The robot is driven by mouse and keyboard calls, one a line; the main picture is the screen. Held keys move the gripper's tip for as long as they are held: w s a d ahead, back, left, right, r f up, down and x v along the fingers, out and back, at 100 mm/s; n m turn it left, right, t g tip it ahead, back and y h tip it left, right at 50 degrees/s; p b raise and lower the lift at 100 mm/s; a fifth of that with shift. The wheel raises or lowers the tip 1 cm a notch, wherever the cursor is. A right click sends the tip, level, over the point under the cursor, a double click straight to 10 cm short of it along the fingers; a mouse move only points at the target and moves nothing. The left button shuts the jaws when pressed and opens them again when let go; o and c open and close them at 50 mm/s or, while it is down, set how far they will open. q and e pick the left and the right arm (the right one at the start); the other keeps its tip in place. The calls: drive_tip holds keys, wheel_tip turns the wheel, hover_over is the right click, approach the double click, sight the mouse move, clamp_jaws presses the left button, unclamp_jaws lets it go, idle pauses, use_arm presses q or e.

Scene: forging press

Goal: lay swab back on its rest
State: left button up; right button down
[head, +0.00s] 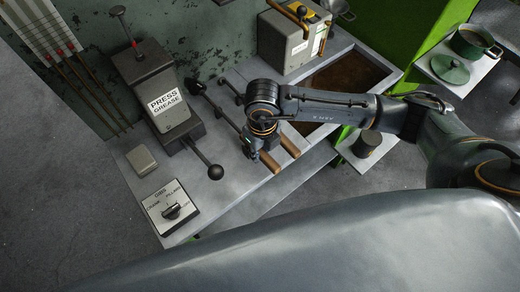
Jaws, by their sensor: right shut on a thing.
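The swab (197,88) looks like the dark rod with a thick round head that slants across the grey bench. Its lower end runs to a wooden handle (269,161). My right gripper (254,150) reaches down from the right and is shut on the swab near its handle. The wrist hides most of the fingers. A second, similar rod (226,87) lies beside it, with a wooden handle (290,146). I cannot make out the rest, or whether the swab touches the bench. My left gripper is not in view.
A press grease box (167,103) with a ball-ended lever (215,172) stands left of the swab. A dial panel (171,207) and a small grey block (142,160) are on the bench. A beige box (290,42) and a dark trough (343,78) lie beyond. The bench front is clear.

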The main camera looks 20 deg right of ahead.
drive_tip(key=c, duration=1.1)
unclamp_jaws()
drive_tip(key=shift+o, duration=0.2)
